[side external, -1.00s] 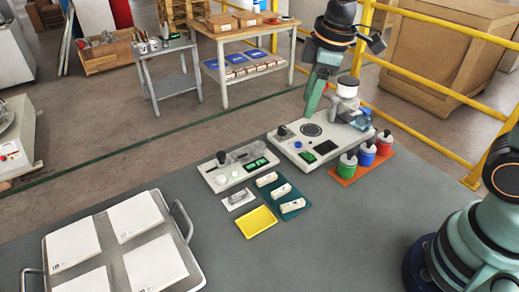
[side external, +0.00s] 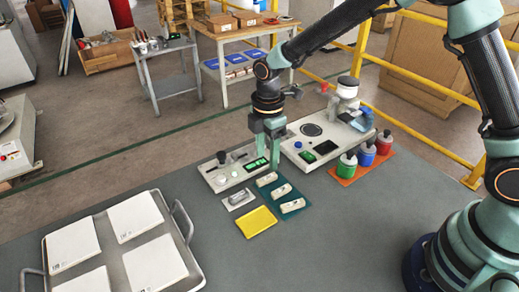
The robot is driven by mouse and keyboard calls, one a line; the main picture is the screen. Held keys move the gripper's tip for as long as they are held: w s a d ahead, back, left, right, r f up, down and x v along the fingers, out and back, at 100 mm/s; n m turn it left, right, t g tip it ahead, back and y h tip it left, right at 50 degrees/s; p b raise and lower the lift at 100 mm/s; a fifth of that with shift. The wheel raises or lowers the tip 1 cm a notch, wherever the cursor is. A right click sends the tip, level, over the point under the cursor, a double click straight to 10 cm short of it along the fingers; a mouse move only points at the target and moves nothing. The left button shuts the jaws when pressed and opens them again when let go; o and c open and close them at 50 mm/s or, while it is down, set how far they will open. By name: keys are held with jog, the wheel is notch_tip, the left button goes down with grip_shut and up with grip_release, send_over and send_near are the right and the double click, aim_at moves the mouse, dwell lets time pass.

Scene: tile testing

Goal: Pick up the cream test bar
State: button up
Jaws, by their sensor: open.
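Three small cream test bars lie on a dark teal mat (side external: 303,212): a far one (side external: 267,180), a middle one (side external: 281,191) and a near one (side external: 292,205). I cannot tell which of them the task names. My gripper (side external: 267,158) points down over the far end of the mat, above and behind the far bar. Its jaws are open and empty. They partly cover the grey device with green displays behind. The exact height above the bar is hard to tell.
A yellow tray (side external: 257,222) and a small grey-white block (side external: 239,198) lie left of the mat. Test devices (side external: 220,181) stand behind and at right (side external: 318,138). Capped bottles (side external: 347,167) stand on an orange tray. A metal tray (side external: 186,243) holds white tiles.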

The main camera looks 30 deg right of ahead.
aim_at(267, 177)
jog(key=shift+s+f, duration=0.2)
jog(key=shift+f, duration=2.9)
grip_shut()
